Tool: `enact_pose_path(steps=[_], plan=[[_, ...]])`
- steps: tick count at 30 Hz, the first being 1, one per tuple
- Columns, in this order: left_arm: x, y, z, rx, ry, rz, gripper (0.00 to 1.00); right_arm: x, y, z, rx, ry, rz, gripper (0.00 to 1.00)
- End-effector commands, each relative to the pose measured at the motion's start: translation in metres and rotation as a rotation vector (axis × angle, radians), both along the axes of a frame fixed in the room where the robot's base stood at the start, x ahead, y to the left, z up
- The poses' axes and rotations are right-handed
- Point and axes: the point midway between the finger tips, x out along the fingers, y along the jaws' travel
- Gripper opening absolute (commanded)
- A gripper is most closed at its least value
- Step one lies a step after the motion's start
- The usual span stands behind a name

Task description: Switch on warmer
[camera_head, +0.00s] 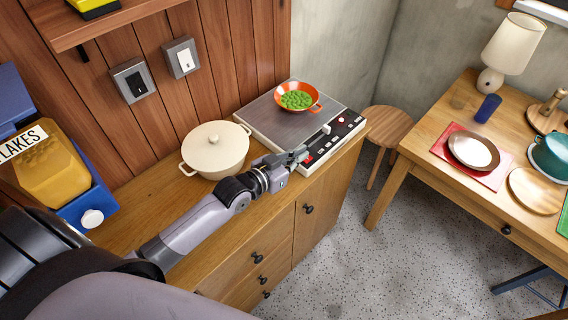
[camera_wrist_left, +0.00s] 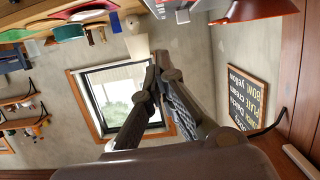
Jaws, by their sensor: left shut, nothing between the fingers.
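The warmer (camera_head: 262,117) is a flat grey plate with a dark control panel along its front, carrying a white lever-like knob, small buttons and a red button or light (camera_head: 308,159) at its near end. It stands on the wooden cabinet. An orange-red bowl of green peas (camera_head: 297,98) sits on the plate; the bowl also shows at the top right of the left wrist view (camera_wrist_left: 262,8). My left gripper (camera_head: 301,154) is shut and empty at the near end of the panel; contact cannot be told. Its fingers (camera_wrist_left: 160,65) meet in the left wrist view. My right gripper is out of view.
A cream lidded pot (camera_head: 215,150) stands left of the warmer, close to my left arm. Two wall switches (camera_head: 133,81) (camera_head: 182,57) are on the wood panelling. A stool (camera_head: 386,130) and a set table (camera_head: 440,165) with a lamp are at right, across open floor.

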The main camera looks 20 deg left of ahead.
Motion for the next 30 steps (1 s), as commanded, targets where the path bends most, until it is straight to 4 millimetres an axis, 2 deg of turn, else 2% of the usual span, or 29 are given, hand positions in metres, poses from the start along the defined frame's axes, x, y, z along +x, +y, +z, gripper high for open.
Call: enact_pose_path(steps=[3,10,15,30], plan=[[-0.025,0.009,0.003,0.002,-0.001,0.0,0.0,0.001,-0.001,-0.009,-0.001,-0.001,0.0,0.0],[-0.053,0.018,0.013,0.0,-0.002,0.001,0.0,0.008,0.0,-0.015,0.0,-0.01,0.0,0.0],[-0.059,0.02,0.016,0.0,-0.003,0.001,0.0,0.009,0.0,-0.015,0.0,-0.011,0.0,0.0],[-0.059,0.02,0.016,-0.001,-0.003,0.001,0.0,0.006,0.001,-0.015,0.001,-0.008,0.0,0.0]])
